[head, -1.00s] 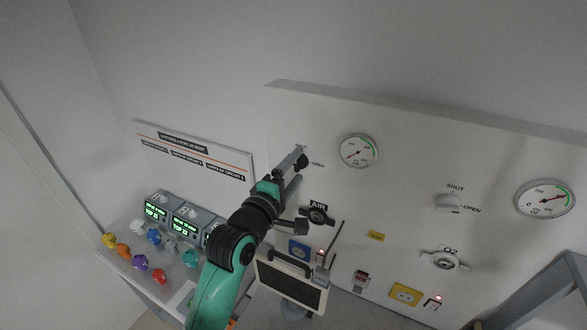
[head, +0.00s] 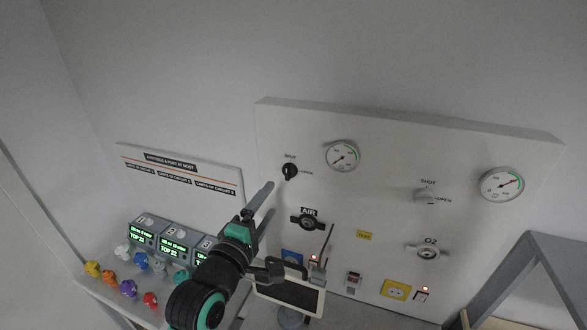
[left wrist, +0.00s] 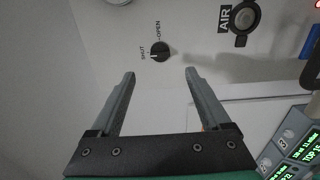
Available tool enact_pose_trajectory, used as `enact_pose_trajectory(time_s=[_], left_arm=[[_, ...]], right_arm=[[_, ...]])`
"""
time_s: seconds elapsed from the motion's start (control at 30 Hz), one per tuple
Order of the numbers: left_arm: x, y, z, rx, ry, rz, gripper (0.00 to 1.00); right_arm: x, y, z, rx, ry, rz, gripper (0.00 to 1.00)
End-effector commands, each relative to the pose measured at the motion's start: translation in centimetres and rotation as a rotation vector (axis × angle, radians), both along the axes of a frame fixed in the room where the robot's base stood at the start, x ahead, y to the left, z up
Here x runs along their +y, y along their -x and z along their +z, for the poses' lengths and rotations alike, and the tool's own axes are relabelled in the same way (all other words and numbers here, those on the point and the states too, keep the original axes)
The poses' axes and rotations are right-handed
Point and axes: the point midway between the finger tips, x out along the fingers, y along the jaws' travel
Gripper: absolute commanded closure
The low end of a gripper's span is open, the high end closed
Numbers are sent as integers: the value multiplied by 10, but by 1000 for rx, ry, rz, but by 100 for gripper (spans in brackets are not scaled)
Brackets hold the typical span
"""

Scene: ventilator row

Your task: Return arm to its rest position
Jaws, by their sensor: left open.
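My left gripper (head: 262,208) is open and empty in the head view, in front of the wall panel and below the black AIR knob (head: 290,171). In the left wrist view its two fingers (left wrist: 158,75) stand apart with nothing between them. The AIR knob also shows in the left wrist view (left wrist: 161,52), beyond the fingertips and apart from them. My left arm comes up from the bottom of the head view. My right gripper is not in view.
The white panel (head: 390,150) also bears gauges, an O2 knob (head: 426,195) and outlets. A screen (head: 290,294) stands below my gripper. Monitors (head: 142,232) and several coloured knobs (head: 129,288) sit on a shelf at the left. A grey frame (head: 520,275) stands at the right.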

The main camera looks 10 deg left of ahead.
Motion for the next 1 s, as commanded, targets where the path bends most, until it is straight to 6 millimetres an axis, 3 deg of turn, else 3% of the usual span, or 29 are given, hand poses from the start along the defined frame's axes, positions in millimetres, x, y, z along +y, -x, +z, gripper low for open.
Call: enact_pose_trajectory(time_s=[0.07, 0.13, 0.27, 0.4, 0.5, 0.63, 0.8, 1.0], left_arm=[[1, 1, 14, -26, 1, 1, 19], [2, 9, 41, -87, 2, 4, 19], [9, 47, 126, -300, -84, 37, 19], [20, 126, 222, -606, -441, 188, 19], [29, 194, 270, -786, -782, 392, 19], [36, 240, 290, -850, -1154, 623, 19], [37, 240, 289, -813, -1397, 721, 19], [37, 239, 289, -809, -1422, 729, 19]], right_arm=[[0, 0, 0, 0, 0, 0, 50], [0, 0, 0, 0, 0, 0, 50], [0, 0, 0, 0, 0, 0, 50], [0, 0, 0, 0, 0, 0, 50], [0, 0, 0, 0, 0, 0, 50], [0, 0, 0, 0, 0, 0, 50], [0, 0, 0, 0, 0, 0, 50], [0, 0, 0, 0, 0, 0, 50]])
